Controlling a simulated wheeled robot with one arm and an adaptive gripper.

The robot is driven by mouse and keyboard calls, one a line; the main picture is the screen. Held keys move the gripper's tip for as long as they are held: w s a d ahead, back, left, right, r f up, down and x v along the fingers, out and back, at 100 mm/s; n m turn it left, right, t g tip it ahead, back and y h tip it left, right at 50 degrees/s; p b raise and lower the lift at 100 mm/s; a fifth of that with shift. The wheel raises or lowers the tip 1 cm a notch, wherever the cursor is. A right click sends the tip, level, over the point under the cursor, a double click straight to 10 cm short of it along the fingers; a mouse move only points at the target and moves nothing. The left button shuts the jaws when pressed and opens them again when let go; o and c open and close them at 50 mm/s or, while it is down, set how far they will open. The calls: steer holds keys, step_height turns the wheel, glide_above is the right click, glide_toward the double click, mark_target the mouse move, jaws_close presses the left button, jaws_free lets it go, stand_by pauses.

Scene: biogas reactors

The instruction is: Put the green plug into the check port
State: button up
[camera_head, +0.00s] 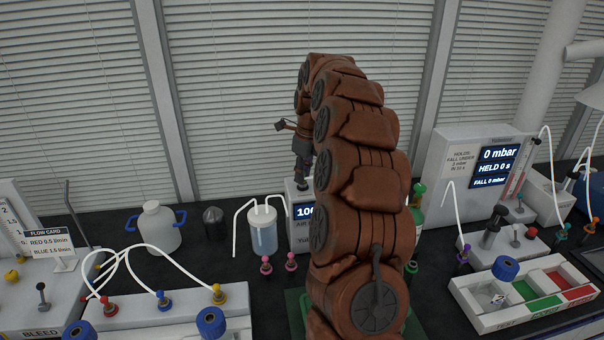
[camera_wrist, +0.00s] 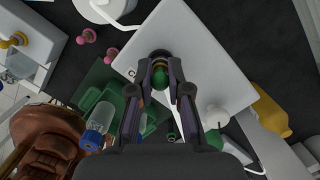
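My gripper (camera_wrist: 160,82) is seen from above in the wrist view, with its two fingers close in on either side of the green plug (camera_wrist: 160,80). The plug's round green head shows between the fingertips. A gold ring and a dark round piece (camera_wrist: 160,56) show just beyond it, over the white box top (camera_wrist: 205,60). I cannot tell whether the dark piece is the port, or whether the plug touches it. In the head view my gripper (camera_head: 303,175) points down at the white box with the "100" display (camera_head: 304,226); the plug is not distinguishable there.
Two pink plugs (camera_head: 266,265) and a clear bottle (camera_head: 263,232) stand left of the box. A blue-capped bottle (camera_wrist: 94,137) is by the green tray (camera_wrist: 90,73). A sorting tray (camera_head: 480,318) and pressure unit (camera_head: 452,162) are at right. My arm hides the middle.

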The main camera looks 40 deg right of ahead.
steer(key=o, duration=0.5)
steer(key=shift+r, duration=0.1)
steer(key=shift+s+d+r, duration=0.1)
steer(key=shift+s+r, duration=0.15)
steer(key=shift+r, duration=1.7)
steer(key=shift+s+d+r, duration=0.1)
steer(key=shift+s+r, duration=0.2)
steer(key=shift+r, duration=1.65)
steer(key=shift+s+d+r, duration=0.1)
steer(key=shift+s+r, duration=0.15)
steer(key=shift+r, duration=1.7)
steer(key=shift+a, duration=0.1)
steer(key=s+a+f+n+g, duration=0.1)
steer(key=s+a+f+n, duration=0.1)
steer(key=s+a+n, duration=0.6)
steer(key=s+a+f+n+g, duration=0.15)
steer(key=s+a+n, duration=0.35)
steer(key=a+n, duration=0.6)
steer(key=s+a+f+n, duration=0.3)
steer(key=s+f+n, duration=0.1)
steer(key=s, duration=0.4)
steer(key=s+a+f+n, duration=0.3)
steer(key=s+f+n, duration=0.1)
steer(key=s, duration=0.4)
steer(key=s+a+f+n+g, duration=0.1)
steer(key=s+a+f+n, duration=0.2)
steer(key=s, duration=0.5)
steer(key=shift+a+f+n+h, duration=0.15)
steer(key=shift+f+n+h, duration=0.15)
steer(key=shift+f+n, duration=0.7)
